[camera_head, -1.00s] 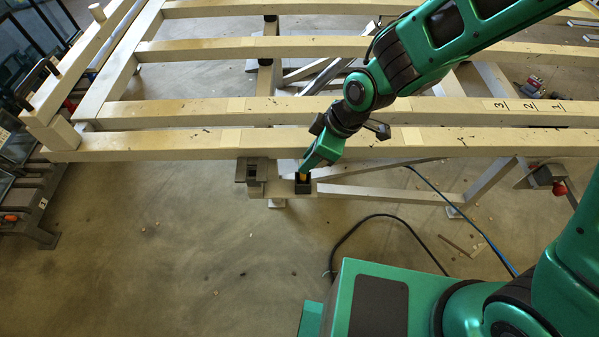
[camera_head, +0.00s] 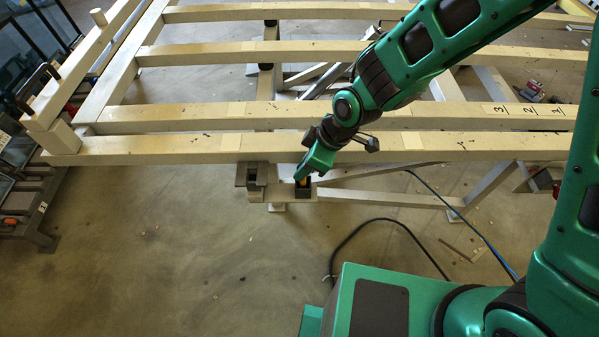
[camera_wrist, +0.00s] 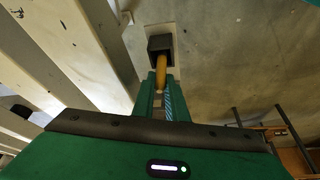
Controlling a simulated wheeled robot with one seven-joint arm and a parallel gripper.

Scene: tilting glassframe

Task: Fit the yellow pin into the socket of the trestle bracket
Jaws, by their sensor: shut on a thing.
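The yellow pin (camera_wrist: 161,72) is held in my gripper (camera_wrist: 160,86), which is shut on it. The pin points away from the gripper, and its far end meets the dark square socket (camera_wrist: 159,43) in the wrist view. Only a small piece of the yellow pin (camera_head: 301,181) shows there. I cannot tell whether its tip is inside the socket or just over the opening.
Long pale wooden beams (camera_head: 200,145) run across behind the bracket, close to my forearm. Cables (camera_head: 375,220) lie on the floor to the right. The floor in front is mostly clear.

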